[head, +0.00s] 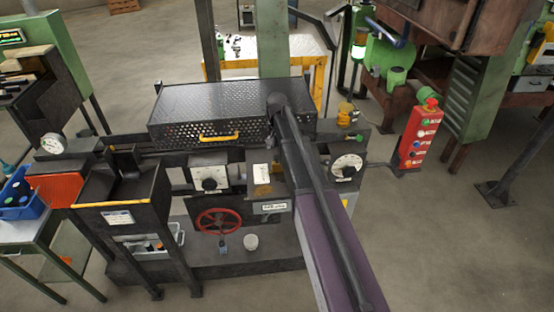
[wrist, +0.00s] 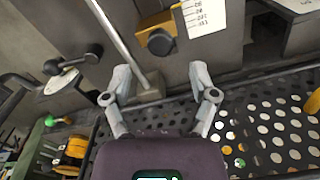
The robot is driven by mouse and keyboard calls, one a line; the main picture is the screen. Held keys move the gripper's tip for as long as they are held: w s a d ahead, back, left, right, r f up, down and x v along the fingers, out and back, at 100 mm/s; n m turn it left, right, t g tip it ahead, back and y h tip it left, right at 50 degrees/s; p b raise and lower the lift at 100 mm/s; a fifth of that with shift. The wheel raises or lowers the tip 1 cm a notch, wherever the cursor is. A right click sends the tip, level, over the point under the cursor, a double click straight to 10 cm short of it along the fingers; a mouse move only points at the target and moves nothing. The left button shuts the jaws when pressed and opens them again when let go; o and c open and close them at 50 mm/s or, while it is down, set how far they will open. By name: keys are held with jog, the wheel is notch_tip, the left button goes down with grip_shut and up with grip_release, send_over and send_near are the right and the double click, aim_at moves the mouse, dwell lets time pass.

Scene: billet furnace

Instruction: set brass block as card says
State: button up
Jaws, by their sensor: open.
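The brass block (wrist: 152,22) is in the wrist view, at the top middle, with a dark round knob on its near face. It sits beside a white card (wrist: 208,14) printed with a column of numbers, too blurred to read surely. My gripper (wrist: 161,80) is open and empty. Its two fingers are spread below the block in the picture and apart from it. A slanting metal rod (wrist: 118,38) runs down between the fingers to a small grey foot. In the head view my arm hides most of the gripper. A pale paper (head: 262,174) shows left of the arm there.
A perforated black cover (head: 215,108) with a yellow handle lies behind the work area. Dials (head: 209,179) and a red handwheel (head: 219,222) are on the front. A dial lever (wrist: 72,63) stands left in the wrist view. A red button post (head: 418,138) is at right.

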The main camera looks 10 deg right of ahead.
aim_at(277, 156)
jog(key=shift+f+b, duration=1.9)
jog(key=shift+f, duration=0.3)
grip_shut()
jog(key=shift+w, duration=0.15)
